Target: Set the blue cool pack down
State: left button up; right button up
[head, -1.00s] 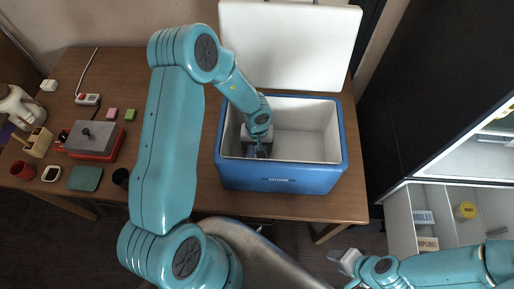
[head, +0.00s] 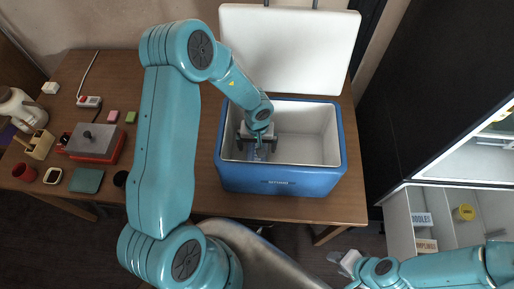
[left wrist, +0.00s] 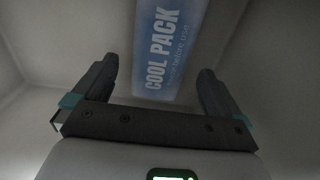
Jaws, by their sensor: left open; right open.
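The blue cool pack (left wrist: 168,50), with white "COOL PACK" lettering, lies inside the open blue cooler box (head: 282,181), whose inner walls are white. In the left wrist view it is between and beyond the spread fingers, with a gap on each side. My left gripper (left wrist: 155,88) is open and empty of it. In the head view the left gripper (head: 257,144) is down in the left part of the cooler, and little of the pack can be made out there. My right gripper (head: 342,262) is open at the lower right, away from the cooler.
The cooler's white lid (head: 290,48) stands open behind it. A red and grey device (head: 92,142), cups and small items are on the table's left side. An open fridge with a drawer of labelled compartments (head: 425,222) stands at right. The cooler's right half looks empty.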

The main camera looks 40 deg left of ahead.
pick_arm(q)
notch_tip(320, 180, up, 9)
jog(key=p, duration=0.1)
jog(key=shift+s, duration=0.15)
jog(key=shift+f, duration=0.15)
